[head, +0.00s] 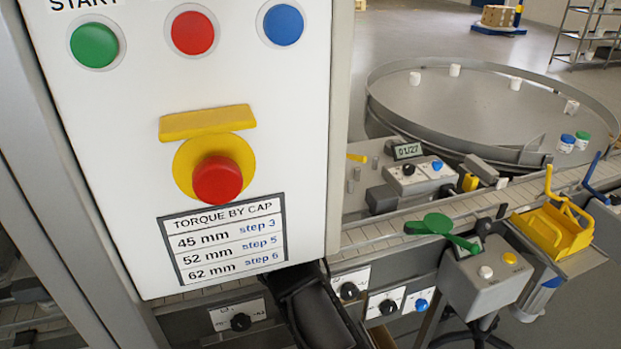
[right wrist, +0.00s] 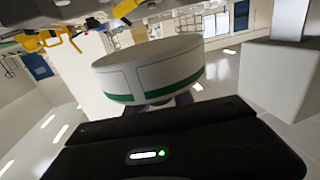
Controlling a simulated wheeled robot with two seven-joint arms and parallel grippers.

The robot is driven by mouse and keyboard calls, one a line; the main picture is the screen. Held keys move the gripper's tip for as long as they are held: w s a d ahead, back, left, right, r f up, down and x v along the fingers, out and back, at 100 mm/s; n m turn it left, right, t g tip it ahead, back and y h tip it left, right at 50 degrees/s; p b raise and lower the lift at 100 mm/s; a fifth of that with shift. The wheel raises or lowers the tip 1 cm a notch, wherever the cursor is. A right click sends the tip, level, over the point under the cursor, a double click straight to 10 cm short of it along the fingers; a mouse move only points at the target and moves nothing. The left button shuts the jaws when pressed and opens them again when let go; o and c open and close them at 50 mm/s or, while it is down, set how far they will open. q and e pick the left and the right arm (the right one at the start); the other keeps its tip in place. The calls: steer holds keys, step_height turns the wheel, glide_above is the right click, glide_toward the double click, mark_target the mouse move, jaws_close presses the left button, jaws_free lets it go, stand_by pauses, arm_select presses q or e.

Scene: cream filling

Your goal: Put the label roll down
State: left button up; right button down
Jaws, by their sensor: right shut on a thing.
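The label roll (right wrist: 148,70) is a wide white roll with a green band along its lower edge, in the middle of the right wrist view. My right gripper (right wrist: 165,104) is shut on it, and the roll sits just beyond the black gripper body. The fingertips are mostly hidden behind that body and the roll. The roll appears held in the air, with the floor far behind it. I cannot make out the roll in the head view. My left gripper is in neither view.
A white control panel (head: 113,183) with buttons and a red emergency stop fills the left of the head view. A conveyor (head: 390,236) runs to its right, with a round turntable (head: 480,105) behind. A yellow holder (head: 552,232) and a grey button box (head: 487,280) stand at the right.

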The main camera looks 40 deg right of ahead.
step_height(320, 180, down, 4)
steer(key=shift+f+b, duration=0.2)
steer(key=shift+b, duration=0.35)
steer(key=shift+f, duration=0.25)
step_height(320, 180, down, 5)
steer(key=shift+r, duration=0.1)
steer(key=shift+f, duration=0.2)
steer(key=shift+f, duration=0.25)
steer(key=c, duration=1.1)
jaws_free()
